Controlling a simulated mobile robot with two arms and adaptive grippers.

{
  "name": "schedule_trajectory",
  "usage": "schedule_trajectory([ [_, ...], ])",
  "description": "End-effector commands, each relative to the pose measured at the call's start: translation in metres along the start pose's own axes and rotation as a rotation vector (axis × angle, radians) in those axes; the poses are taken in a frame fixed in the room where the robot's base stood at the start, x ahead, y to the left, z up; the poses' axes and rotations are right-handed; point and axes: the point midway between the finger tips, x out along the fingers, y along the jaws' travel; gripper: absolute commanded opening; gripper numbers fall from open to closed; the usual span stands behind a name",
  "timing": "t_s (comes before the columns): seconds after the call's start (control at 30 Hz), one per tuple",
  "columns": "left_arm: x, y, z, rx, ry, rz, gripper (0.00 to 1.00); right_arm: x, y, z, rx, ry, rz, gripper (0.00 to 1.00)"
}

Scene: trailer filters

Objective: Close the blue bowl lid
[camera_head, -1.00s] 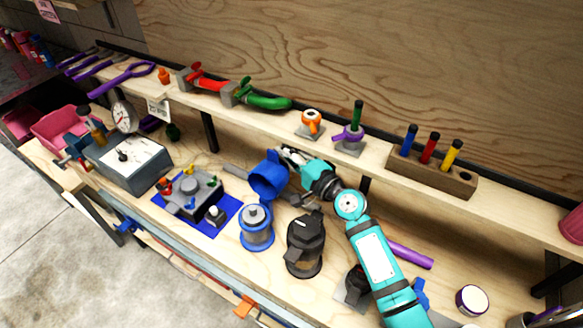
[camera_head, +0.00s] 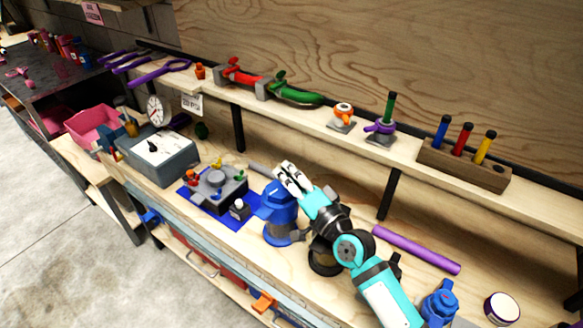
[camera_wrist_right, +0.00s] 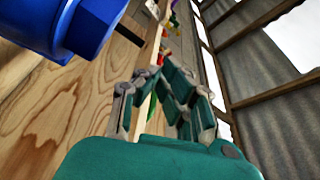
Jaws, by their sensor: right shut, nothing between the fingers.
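The blue bowl (camera_head: 282,235) stands upright on the bench in the head view. Its blue lid (camera_head: 277,198) is down over the bowl's top. I cannot tell whether it is fully seated. My right gripper (camera_head: 289,176) is shut and empty, at the lid's upper right, with its wrist beside the lid. Whether it touches the lid is unclear. In the right wrist view the gripper (camera_wrist_right: 165,78) shows against the wall and ceiling, and a blue round part (camera_wrist_right: 85,25), likely the lid, is at the upper left. My left gripper is not in view.
A dark-lidded jar (camera_head: 324,258) is partly hidden behind my right arm. Another blue item (camera_head: 440,302) and a purple tube (camera_head: 415,249) lie to the right. A grey device on a blue mat (camera_head: 240,217) is to the left. A wooden shelf (camera_head: 300,121) runs above.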

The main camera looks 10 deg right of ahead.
Motion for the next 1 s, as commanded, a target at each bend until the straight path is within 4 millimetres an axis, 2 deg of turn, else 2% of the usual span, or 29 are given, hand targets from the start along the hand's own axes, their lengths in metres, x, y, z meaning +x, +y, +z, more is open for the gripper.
schedule_trajectory([
  [0.4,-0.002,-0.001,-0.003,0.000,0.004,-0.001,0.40,-0.008,0.004,0.022,0.002,-0.001,0.001,0.00],
  [1.0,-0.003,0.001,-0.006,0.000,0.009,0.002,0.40,-0.008,0.004,0.024,0.002,-0.001,0.001,0.00],
])
